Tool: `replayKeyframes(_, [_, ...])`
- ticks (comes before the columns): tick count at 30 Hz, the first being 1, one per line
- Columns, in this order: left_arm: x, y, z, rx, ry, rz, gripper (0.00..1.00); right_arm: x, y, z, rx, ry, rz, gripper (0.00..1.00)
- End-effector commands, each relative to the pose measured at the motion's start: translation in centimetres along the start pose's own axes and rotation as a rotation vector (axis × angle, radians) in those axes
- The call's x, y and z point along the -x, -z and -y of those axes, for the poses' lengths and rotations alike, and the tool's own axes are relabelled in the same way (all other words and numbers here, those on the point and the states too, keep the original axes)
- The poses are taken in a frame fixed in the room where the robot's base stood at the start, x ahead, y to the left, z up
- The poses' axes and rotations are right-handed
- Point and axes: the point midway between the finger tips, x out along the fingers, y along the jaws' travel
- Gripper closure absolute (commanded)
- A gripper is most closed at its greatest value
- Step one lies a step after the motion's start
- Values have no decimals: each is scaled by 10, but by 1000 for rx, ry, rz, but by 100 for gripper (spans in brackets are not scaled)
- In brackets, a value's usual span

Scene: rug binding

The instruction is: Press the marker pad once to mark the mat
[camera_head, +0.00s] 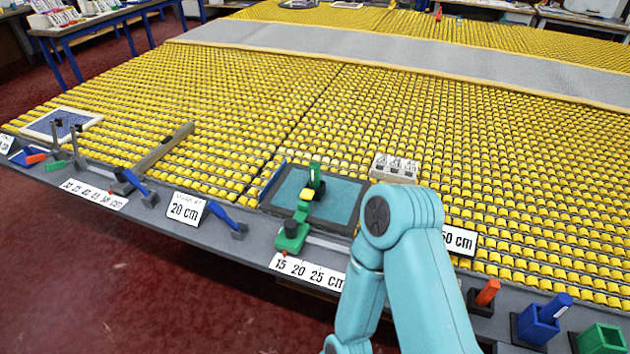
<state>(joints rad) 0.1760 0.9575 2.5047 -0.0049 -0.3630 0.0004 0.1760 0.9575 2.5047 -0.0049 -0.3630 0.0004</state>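A blue-grey mat (338,207) lies in a dark-rimmed frame at the table's front edge. A green hinged device (293,234) stands at the frame's front edge, and its arm reaches over the mat. The arm has a yellow block (307,194) and a green upright piece (315,177) at its far end, which I take to be the marker pad. I cannot tell whether the pad touches the mat. My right arm bends in from the bottom, right of the mat; its gripper is out of view. My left arm and gripper are not in view.
A label reading 15 20 25 cm (308,272) is on the front edge. Orange (487,293), blue (539,322) and green (601,340) holders stand at the right. Yellow rollers cover the table.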

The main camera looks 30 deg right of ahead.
Motion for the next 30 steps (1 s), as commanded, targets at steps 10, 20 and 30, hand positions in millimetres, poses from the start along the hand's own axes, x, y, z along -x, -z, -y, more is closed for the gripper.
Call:
replayKeyframes(10, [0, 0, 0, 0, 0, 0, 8, 0, 0, 0, 0, 0, 0, 100])
replayKeyframes(20, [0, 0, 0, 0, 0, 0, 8, 0, 0, 0, 0, 0, 0, 100])
replayKeyframes(30, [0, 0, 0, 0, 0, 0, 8, 0, 0, 0, 0, 0, 0, 100])
